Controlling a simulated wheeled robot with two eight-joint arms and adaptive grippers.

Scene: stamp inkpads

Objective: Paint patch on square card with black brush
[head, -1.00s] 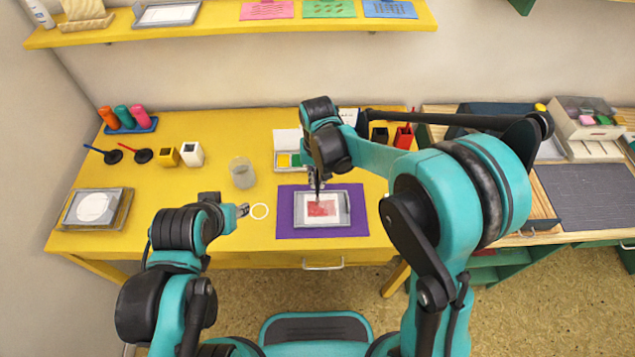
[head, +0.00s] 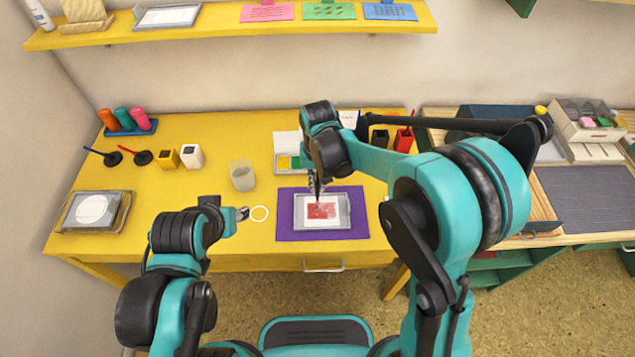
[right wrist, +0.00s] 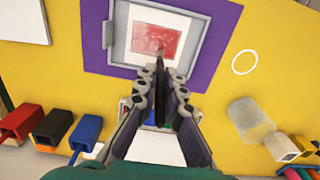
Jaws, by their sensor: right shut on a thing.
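The square card (head: 304,207) is white with a red painted patch (head: 322,211) in its middle. It lies in a grey tray (head: 345,211) on a purple mat (head: 286,228); the tray also shows in the right wrist view (right wrist: 205,50). My right gripper (head: 318,182) is shut on the black brush (right wrist: 160,85), seen as a dark handle between the fingers in the right wrist view. The brush tip points down at the upper part of the red patch; I cannot tell whether it touches. My left gripper (head: 242,213) is at the left, beside a white ring; its jaws are too small to read.
A paint box (head: 283,161) stands open behind the mat. A translucent cup (head: 242,175) stands left of it. Black and red holders (head: 403,139) stand at the back right. A framed tray with a white disc (head: 93,209) lies far left.

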